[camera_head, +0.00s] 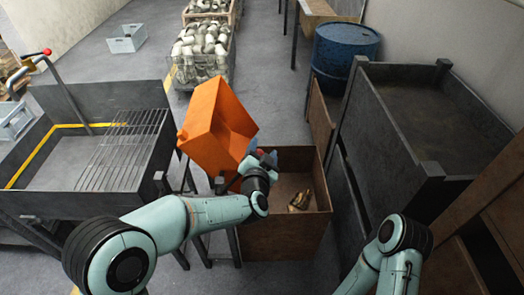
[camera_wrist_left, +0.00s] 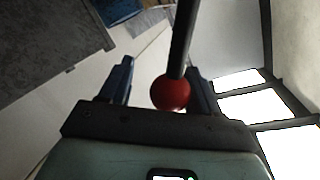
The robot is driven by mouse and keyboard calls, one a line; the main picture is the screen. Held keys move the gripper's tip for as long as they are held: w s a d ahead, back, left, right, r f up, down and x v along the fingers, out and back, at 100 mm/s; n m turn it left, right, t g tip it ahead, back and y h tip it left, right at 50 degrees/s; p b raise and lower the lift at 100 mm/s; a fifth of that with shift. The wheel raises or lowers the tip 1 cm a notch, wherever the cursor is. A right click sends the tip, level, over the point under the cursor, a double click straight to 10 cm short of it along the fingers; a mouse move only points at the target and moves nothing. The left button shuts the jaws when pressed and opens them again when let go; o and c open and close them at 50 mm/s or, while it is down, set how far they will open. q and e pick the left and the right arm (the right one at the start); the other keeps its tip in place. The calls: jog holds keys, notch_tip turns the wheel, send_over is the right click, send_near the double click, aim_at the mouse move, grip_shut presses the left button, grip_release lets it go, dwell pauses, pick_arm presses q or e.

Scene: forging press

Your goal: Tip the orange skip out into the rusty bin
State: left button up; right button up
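The orange skip (camera_head: 205,112) is tilted on its dark stand in the head view, its open side towards the right. The rusty bin (camera_head: 275,235) stands open-topped just right of and below the skip, with brownish pieces (camera_head: 300,200) on its floor. My left gripper (camera_head: 266,157) is at the skip's lower right, over the bin's rear left corner. In the left wrist view the left gripper (camera_wrist_left: 160,75) is open, with a red ball knob (camera_wrist_left: 170,92) on a dark rod between its fingers. A gap shows between the left finger and the knob. The right gripper is out of view.
A dark table with a wire rack (camera_head: 125,150) and a red-knobbed lever (camera_head: 47,52) stands left. A large dark box (camera_head: 370,120) stands right of the bin, with a blue drum (camera_head: 345,50) behind. Crates of metal parts (camera_head: 205,45) stand at the back.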

pick_arm(q)
jog(key=shift+a, duration=0.15)
jog(key=shift+s+a, duration=0.1)
jog(key=shift+s, duration=0.2)
jog(key=b+v, duration=0.2)
jog(key=v, duration=1.1)
jog(key=shift+d, duration=0.3)
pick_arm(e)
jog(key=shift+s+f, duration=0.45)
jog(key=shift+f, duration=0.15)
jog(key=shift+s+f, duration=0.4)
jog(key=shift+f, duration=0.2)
pick_arm(q)
jog(key=shift+w+r, duration=0.1)
